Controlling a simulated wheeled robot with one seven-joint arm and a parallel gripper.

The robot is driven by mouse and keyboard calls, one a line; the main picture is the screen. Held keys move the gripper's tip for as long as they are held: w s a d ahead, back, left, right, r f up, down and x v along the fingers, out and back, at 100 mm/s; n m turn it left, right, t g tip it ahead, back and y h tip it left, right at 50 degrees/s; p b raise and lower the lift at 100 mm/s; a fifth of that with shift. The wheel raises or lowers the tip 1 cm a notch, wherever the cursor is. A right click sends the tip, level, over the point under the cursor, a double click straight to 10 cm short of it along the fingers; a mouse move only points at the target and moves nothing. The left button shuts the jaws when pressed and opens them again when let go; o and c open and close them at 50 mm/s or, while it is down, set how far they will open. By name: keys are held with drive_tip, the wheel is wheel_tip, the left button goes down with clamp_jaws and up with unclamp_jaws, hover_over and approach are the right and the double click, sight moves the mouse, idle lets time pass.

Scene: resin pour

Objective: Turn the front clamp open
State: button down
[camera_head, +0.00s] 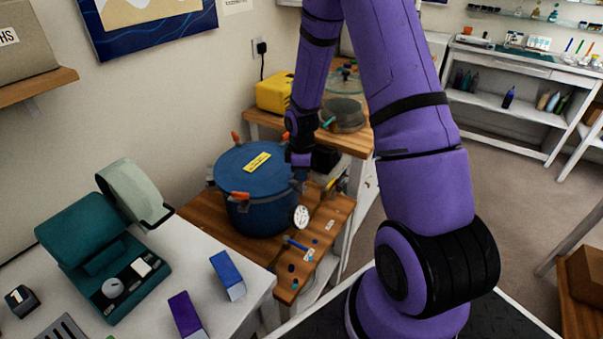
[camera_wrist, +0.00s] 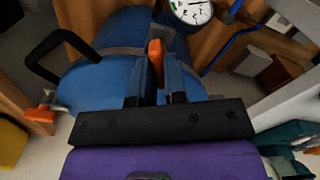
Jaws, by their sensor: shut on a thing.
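A round blue pot (camera_head: 262,212) with its blue lid (camera_head: 240,165) on stands on a wooden bench. Orange-tipped clamps sit around its rim, one at the back left (camera_head: 236,136) and one facing the camera (camera_head: 240,195). My gripper (camera_head: 299,162) is at the pot's right rim. In the wrist view, my gripper (camera_wrist: 157,78) is shut on an orange clamp handle (camera_wrist: 155,48), which stands up between the two fingers close to the dial gauge (camera_wrist: 192,8). In the head view my gripper hides this clamp. Another orange clamp (camera_wrist: 40,115) shows at left.
The dial gauge (camera_head: 301,217) projects from the pot's right side. Small items, including a blue tool (camera_head: 297,244), lie on the wooden bench (camera_head: 335,212). A yellow case (camera_head: 273,92) stands behind. A teal machine (camera_head: 85,240) stands on the white table at left.

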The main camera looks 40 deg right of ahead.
drive_tip(key=n, duration=0.6)
drive_tip(key=shift+n, duration=0.3)
drive_tip(key=n, duration=0.5)
drive_tip(key=shift+n, duration=0.4)
drive_tip(key=c, duration=1.2)
unclamp_jaws()
drive_tip(key=shift+o, duration=0.2)
wheel_tip(320, 180, up, 11)
